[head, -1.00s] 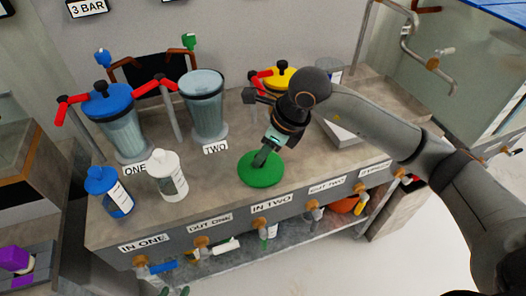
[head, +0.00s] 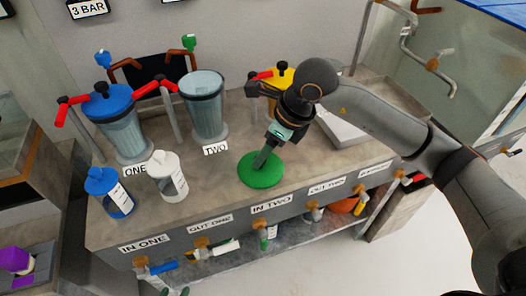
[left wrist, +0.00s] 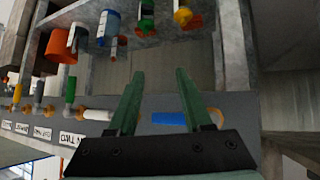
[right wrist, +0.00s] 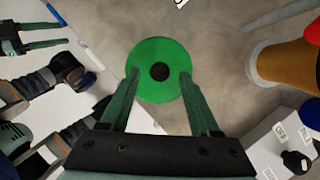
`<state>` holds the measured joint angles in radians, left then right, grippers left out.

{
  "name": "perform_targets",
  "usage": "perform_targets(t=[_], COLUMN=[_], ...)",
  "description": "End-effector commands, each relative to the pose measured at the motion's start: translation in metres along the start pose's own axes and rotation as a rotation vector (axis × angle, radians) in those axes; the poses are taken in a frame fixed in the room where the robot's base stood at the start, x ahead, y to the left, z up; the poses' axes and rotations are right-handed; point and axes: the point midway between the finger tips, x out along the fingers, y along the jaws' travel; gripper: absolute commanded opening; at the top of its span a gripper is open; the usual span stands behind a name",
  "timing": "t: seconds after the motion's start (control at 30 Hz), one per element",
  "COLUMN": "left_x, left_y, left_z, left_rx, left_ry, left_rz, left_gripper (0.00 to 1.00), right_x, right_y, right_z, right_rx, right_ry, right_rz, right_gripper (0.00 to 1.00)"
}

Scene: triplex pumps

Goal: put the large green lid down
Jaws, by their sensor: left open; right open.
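The large green lid (head: 248,178) lies flat on the worktop, in front of the TWO label. In the right wrist view the lid (right wrist: 146,88) shows a dark knob at its middle. My right gripper (head: 261,160) is open just above the lid. In the right wrist view its fingertips (right wrist: 159,75) stand apart on either side of the knob, and I see no contact with it. My left gripper (head: 175,291) shows only its fingertips at the head view's bottom edge. In the left wrist view it is open and empty (left wrist: 160,75), facing the pipes under the worktop.
Vessel TWO (head: 205,110) and blue-lidded vessel ONE (head: 122,130) stand behind. A blue bottle (head: 108,192) and a white bottle (head: 168,178) stand left of the lid. A yellow-topped vessel (head: 279,78) is partly behind my right arm. Labelled valves line the front edge (head: 270,207).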

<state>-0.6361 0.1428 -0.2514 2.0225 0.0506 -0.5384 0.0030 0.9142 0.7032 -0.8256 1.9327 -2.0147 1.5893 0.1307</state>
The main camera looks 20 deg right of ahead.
Motion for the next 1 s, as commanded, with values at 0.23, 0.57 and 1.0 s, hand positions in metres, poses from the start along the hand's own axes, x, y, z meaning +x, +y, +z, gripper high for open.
perform_targets(t=[0.23,0.57,1.0], left_x=[-0.002,-0.002,-0.001], left_y=[0.001,0.001,0.002], left_z=[-0.002,-0.01,-0.009], left_rx=[0.0,0.003,0.003], left_ry=[-0.003,0.009,0.007], left_rz=[0.001,0.003,0.004], left_gripper=[0.5,0.5,0.5], right_x=[-0.057,-0.1,-0.102], right_y=[-0.001,0.0,0.0], right_z=[0.001,0.0,0.0], right_rx=[-0.002,-0.001,-0.001], right_ry=[-0.003,-0.001,-0.001], right_rz=[-0.005,-0.001,-0.001], right_gripper=[0.63,0.63,0.63])
